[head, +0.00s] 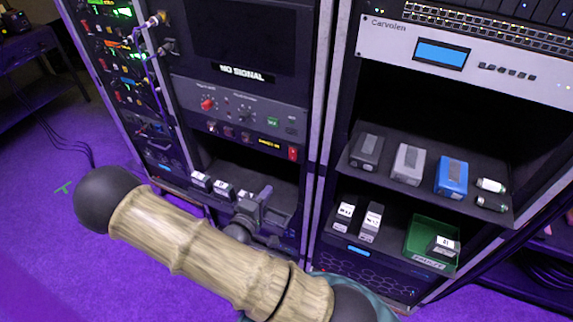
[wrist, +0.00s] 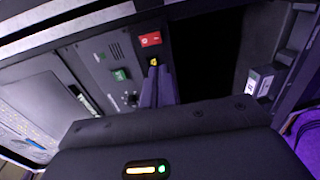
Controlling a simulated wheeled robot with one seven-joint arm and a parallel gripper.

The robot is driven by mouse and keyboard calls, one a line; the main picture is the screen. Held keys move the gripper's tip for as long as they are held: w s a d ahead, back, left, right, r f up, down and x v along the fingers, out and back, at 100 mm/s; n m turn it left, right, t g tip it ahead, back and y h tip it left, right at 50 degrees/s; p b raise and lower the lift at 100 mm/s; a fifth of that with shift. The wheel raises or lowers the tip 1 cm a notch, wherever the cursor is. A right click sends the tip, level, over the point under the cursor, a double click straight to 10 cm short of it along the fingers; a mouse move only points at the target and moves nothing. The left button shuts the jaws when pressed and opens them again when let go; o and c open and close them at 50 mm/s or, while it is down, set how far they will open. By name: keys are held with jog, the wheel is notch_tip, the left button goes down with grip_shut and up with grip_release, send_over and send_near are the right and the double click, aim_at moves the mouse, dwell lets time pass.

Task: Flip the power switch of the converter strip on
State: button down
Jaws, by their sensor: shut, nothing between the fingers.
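A dark strip (head: 240,136) with small knobs and a lit yellow display (head: 268,143) runs across the middle rack; I take it as the converter strip. A red rocker switch (head: 292,153) sits at its right end and also shows in the wrist view (wrist: 150,39). Its on or off position cannot be read. My gripper (head: 266,191) is shut and empty, below the strip in the head view. In the wrist view its fingertips (wrist: 154,66) are just beneath the red switch, seemingly apart from it. A small yellow patch shows at the fingertips.
White-labelled boxes (head: 222,189) stand in the bay below the strip, beside my gripper. The right rack has a shelf (head: 400,183) of small devices, including a blue one (head: 452,177), and a green tray (head: 422,238) below. A rack post (head: 318,130) separates the racks.

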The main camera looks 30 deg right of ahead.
aim_at(291, 160)
jog(key=p+x, duration=0.4)
jog(key=x, duration=0.9)
jog(key=shift+d+r, duration=0.15)
jog(key=shift+w+d, duration=0.3)
jog(key=shift+f, duration=0.2)
jog(key=shift+w+d+f+h+b, duration=0.1)
jog(key=shift+w+d+h+b, duration=0.15)
jog(key=shift+b, duration=0.25)
jog(key=shift+s+a, duration=0.1)
jog(key=shift+s, duration=0.05)
